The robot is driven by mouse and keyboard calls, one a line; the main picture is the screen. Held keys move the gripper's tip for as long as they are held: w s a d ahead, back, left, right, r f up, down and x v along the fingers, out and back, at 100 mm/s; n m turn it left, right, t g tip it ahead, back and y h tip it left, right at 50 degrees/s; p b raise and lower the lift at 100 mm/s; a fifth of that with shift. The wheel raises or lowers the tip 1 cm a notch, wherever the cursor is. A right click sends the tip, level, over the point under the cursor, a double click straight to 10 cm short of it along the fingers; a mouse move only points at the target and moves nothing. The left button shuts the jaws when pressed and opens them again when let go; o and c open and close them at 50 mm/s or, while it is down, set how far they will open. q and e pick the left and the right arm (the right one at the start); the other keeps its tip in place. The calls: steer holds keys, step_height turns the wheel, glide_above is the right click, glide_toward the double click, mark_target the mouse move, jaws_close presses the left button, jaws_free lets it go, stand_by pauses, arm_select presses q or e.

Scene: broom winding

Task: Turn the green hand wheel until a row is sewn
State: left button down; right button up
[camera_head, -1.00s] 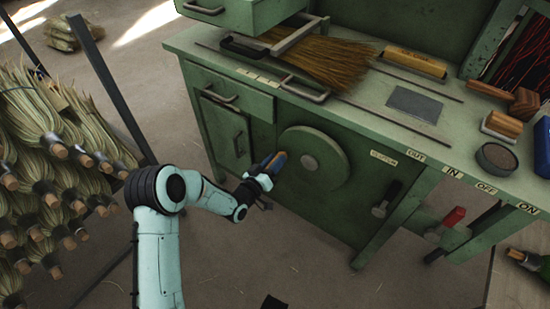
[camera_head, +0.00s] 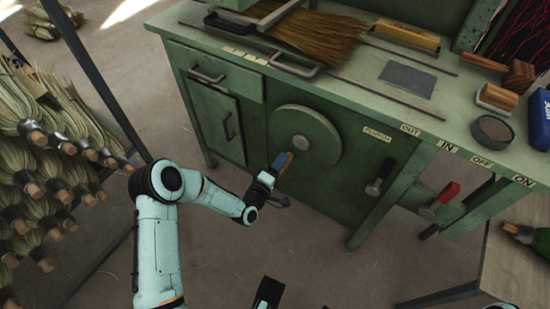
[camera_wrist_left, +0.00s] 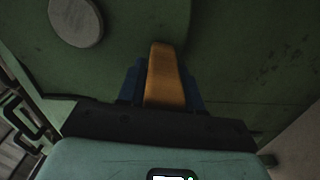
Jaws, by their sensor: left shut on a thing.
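The green hand wheel (camera_head: 318,128) is a round disc with a grey hub on the front of the green bench. Its wooden crank handle (camera_wrist_left: 164,75) is orange-brown and sits below and left of the hub in the head view. My left gripper (camera_head: 281,164) is shut on this handle, with blue finger pads on both sides in the left wrist view. A broom (camera_head: 318,38) of brown bristles lies under a metal frame on the bench top. A small black part at the bottom edge of the head view may be my right gripper (camera_head: 268,293); its state is unclear.
A clutch lever (camera_head: 376,187) and a red-handled lever (camera_head: 440,198) are right of the wheel. Labels, a wooden brush (camera_head: 497,97) and a round tin (camera_head: 492,130) line the bench edge. The floor before the bench is clear.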

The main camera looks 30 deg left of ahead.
mark_target(296, 159)
arm_select(q)
steer(key=shift+s+d+f+n, duration=0.1)
steer(key=shift+d+f+n, duration=0.2)
steer(key=shift+d+n, duration=0.5)
steer(key=shift+s+d+f+n, duration=0.1)
steer(key=shift+d+f+n, duration=0.2)
steer(key=shift+d+n, duration=0.45)
arm_select(e)
steer(key=shift+w+r, duration=0.15)
steer(key=shift+w, duration=0.05)
arm_select(q)
steer(key=shift+a, duration=0.1)
steer(key=c, duration=0.8)
jaws_free()
steer(key=shift+r, duration=0.1)
steer(key=shift+c, duration=0.2)
steer(key=shift+s, duration=0.1)
arm_select(e)
steer(key=shift+r, duration=0.1)
